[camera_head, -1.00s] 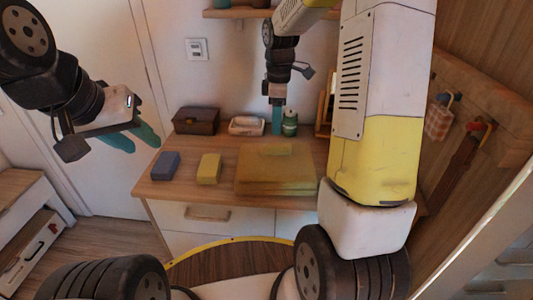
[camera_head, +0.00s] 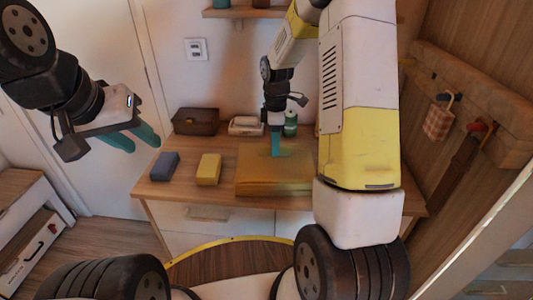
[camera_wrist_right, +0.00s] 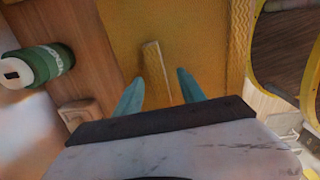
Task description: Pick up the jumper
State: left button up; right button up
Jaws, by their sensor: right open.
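The jumper (camera_head: 262,180) looks like a folded mustard-yellow stack lying flat on the wooden dresser top. My right gripper (camera_head: 277,152) points down over the jumper's far part, its teal fingers overlapping it in the head view. In the right wrist view, the jumper (camera_wrist_right: 205,45) fills the middle, with a narrow raised strip between the open fingers of the right gripper (camera_wrist_right: 160,86). The fingers look empty; whether they touch the cloth I cannot tell. My left gripper (camera_head: 132,138) is open and empty, in the air left of the dresser.
A yellow block (camera_head: 209,169) and a blue block (camera_head: 165,166) lie left of the jumper. Behind stand a brown box (camera_head: 196,121), a white tray (camera_head: 246,125) and a green can (camera_head: 290,123). Wall hooks hold a checked item (camera_head: 438,122) at right.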

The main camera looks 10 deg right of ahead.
grip_shut()
jog(key=shift+r, duration=0.1)
dwell(1.2)
